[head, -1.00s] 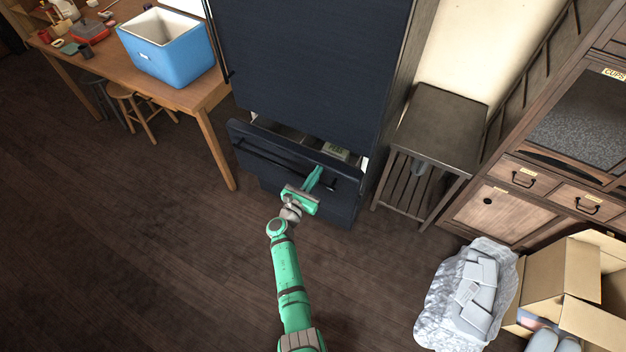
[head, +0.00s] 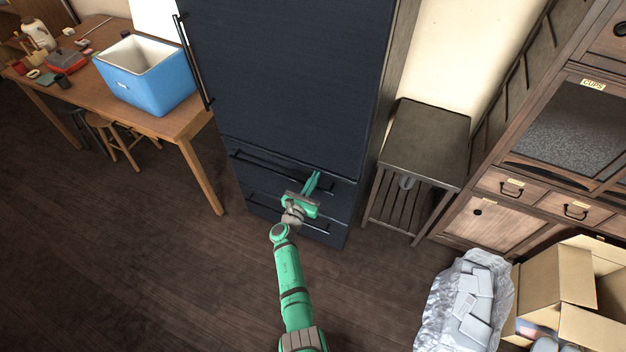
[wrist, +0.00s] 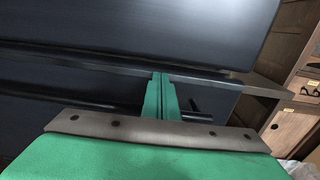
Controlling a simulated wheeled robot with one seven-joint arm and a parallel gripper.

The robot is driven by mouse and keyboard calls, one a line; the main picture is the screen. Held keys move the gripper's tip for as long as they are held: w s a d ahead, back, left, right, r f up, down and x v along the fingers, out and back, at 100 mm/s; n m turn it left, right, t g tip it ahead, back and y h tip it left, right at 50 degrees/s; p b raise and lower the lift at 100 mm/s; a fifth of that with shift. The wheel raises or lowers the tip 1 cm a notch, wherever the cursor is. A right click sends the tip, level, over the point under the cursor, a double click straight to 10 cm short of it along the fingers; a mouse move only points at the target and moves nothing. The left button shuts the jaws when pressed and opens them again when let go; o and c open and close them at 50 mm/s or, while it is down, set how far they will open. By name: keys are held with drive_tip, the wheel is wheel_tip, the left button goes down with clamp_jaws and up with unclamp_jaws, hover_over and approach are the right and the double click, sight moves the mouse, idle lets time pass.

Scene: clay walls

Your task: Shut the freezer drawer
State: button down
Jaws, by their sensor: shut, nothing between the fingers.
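The dark blue freezer drawer (head: 255,163) is the upper of two drawers under the tall fridge door (head: 290,75) in the head view. Its front sits flush with the fridge body, and no inside shows. My gripper (head: 314,177) is shut and empty, with its fingertips at the right part of this drawer front. In the wrist view the green fingers (wrist: 161,80) reach up to the top edge of the drawer front (wrist: 85,75), just under the door. The drawer's bar handle (wrist: 194,106) runs behind the fingers. I cannot tell whether the tips touch the front.
A dark side table (head: 428,130) stands right of the fridge. A wooden table (head: 178,122) with a blue cooler (head: 150,85) is at left. A cardboard box (head: 560,280) and a grey wrapped bundle (head: 470,300) lie at lower right.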

drive_tip(key=shift+w+d+r, duration=0.1)
drive_tip(key=shift+w+d, duration=0.05)
drive_tip(key=shift+d, duration=0.25)
drive_tip(key=a+v, duration=0.1)
drive_tip(key=v, duration=1.3)
drive_tip(key=s+d+f+m+g+y, duration=0.15)
drive_tip(key=s+f+m, duration=0.25)
drive_tip(key=s, duration=0.4)
drive_tip(key=s+f+m+g+y, duration=0.1)
drive_tip(key=s+f+m+y, duration=0.15)
drive_tip(key=s, duration=0.45)
drive_tip(key=s+f+m+g+y, duration=0.15)
drive_tip(key=s+f+m, duration=0.25)
drive_tip(key=s, duration=0.4)
drive_tip(key=s+r+m+y, duration=0.2)
drive_tip(key=s+r+m, duration=0.9)
drive_tip(key=s, duration=0.4)
drive_tip(key=s+d+r+m+t, duration=0.1)
drive_tip(key=s+r+m, duration=0.2)
drive_tip(key=r, duration=0.6)
drive_tip(key=s+d+r+m+t, duration=0.2)
drive_tip(key=s+r+m, duration=0.1)
drive_tip(key=r+m, duration=0.3)
wheel_tip(320, 180, up, 3)
drive_tip(key=shift+s+d+f+m, duration=0.1)
drive_tip(key=shift+s+d+m, duration=0.15)
drive_tip(key=shift+s+m, duration=0.1)
